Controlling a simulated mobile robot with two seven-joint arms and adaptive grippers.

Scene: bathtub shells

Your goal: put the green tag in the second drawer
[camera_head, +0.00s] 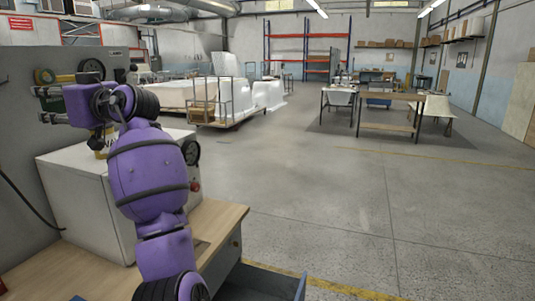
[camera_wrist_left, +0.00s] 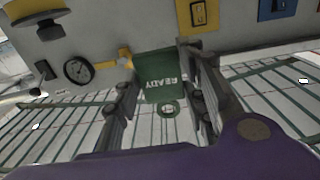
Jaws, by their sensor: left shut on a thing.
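The green tag (camera_wrist_left: 158,75), lettered "READY" and with a round eyelet at one end, is between the two fingers of my left gripper (camera_wrist_left: 165,100) in the left wrist view. The gripper is shut on it. In the head view my left gripper (camera_head: 46,104) is at the far left, by the grey wall panel; the tag cannot be made out there. A drawer (camera_head: 262,284) with blue-grey sides stands pulled out at the bottom edge, partly cut off. Which drawer it is cannot be told. My right gripper is not in view.
A white box-shaped machine (camera_head: 75,195) stands on the wooden bench (camera_head: 225,222), partly behind my left arm. The floor to the right is clear.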

